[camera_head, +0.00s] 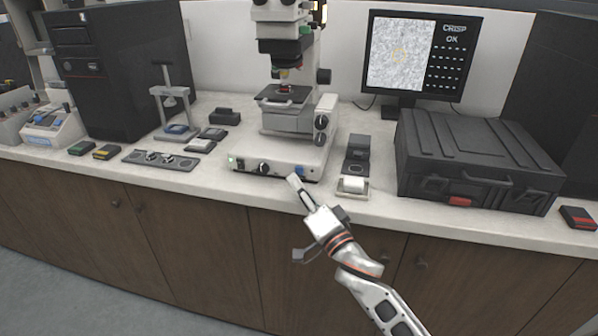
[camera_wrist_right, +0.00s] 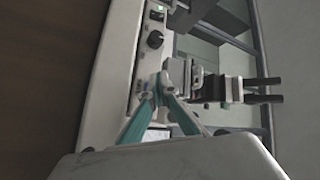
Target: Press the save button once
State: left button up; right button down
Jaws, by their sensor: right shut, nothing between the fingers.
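The microscope (camera_head: 280,152) stands on the counter, and its base has a front panel with a lit green light, a black knob and a small blue button-like spot (camera_head: 299,171) at the right end. No save label is legible. The panel also shows in the right wrist view, with a blue spot (camera_wrist_right: 148,86) beside the fingers. My right gripper (camera_head: 294,180) is shut and empty, its tips just in front of the panel's right end. Its teal fingers meet near the panel in the wrist view (camera_wrist_right: 160,82). I cannot tell whether they touch it. My left gripper is out of view.
A black case (camera_head: 470,150) is farther right, below a monitor (camera_head: 412,55) reading OK. The counter's front edge is close to my gripper.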

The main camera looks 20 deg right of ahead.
jog(key=shift+w+d, duration=0.25)
jog(key=shift+w, duration=0.05)
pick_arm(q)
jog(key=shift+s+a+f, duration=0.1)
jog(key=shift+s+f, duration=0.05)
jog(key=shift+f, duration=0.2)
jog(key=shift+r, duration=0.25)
pick_arm(e)
jog(key=shift+w+d, duration=0.1)
jog(key=shift+w, duration=0.05)
dwell(0.6)
jog(key=shift+w+d+r, duration=0.1)
jog(key=shift+w+d, duration=0.05)
jog(key=shift+w, duration=0.05)
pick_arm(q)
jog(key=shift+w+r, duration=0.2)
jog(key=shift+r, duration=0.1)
pick_arm(e)
jog(key=shift+d, duration=0.1)
